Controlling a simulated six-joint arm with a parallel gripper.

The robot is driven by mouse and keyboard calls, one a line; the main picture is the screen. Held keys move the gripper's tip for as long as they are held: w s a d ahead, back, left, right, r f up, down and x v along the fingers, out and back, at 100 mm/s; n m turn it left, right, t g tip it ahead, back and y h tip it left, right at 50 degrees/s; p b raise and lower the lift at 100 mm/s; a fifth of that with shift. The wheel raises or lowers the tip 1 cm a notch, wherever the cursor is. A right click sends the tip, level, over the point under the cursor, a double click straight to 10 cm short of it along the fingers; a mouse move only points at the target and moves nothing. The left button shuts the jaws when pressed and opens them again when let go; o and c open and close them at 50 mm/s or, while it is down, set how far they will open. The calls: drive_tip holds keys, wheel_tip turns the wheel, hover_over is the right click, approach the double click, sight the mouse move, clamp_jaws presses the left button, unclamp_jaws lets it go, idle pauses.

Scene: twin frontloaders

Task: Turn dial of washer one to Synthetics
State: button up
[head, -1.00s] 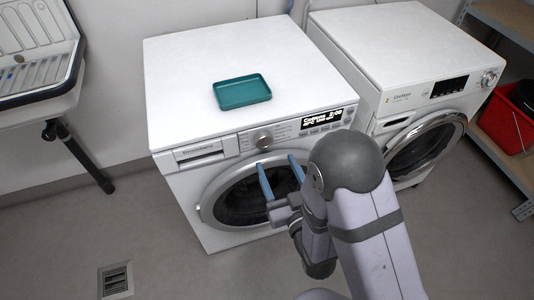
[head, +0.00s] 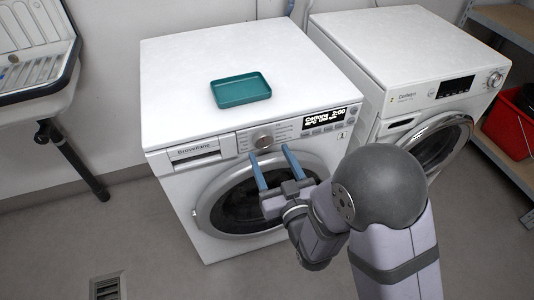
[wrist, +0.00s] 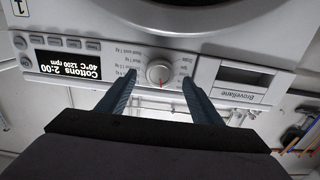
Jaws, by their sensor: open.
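The washer with the teal tray on it (head: 170,190) stands at the left, with a round silver dial (head: 263,142) on its front panel. The dial also shows in the wrist view (wrist: 159,72), upside down, with a small red mark on its edge. Its display (wrist: 68,64) reads Cottons 2:00, 40°C, 1200 rpm. My gripper (head: 269,152) is open, its two blue fingers pointing at the panel. In the wrist view, the fingertips (wrist: 158,76) lie on either side of the dial with gaps; I cannot tell whether they reach around it.
A teal tray (head: 241,89) lies on the washer top. A second white machine (head: 430,50) stands close at the right, and a shelf with a red bucket (head: 518,122) is beyond it. A sink unit (head: 35,60) is at the left. The floor in front is clear.

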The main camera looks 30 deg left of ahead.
sight(265, 144)
drive_tip(key=shift+x, duration=1.75)
drive_tip(key=c, duration=1)
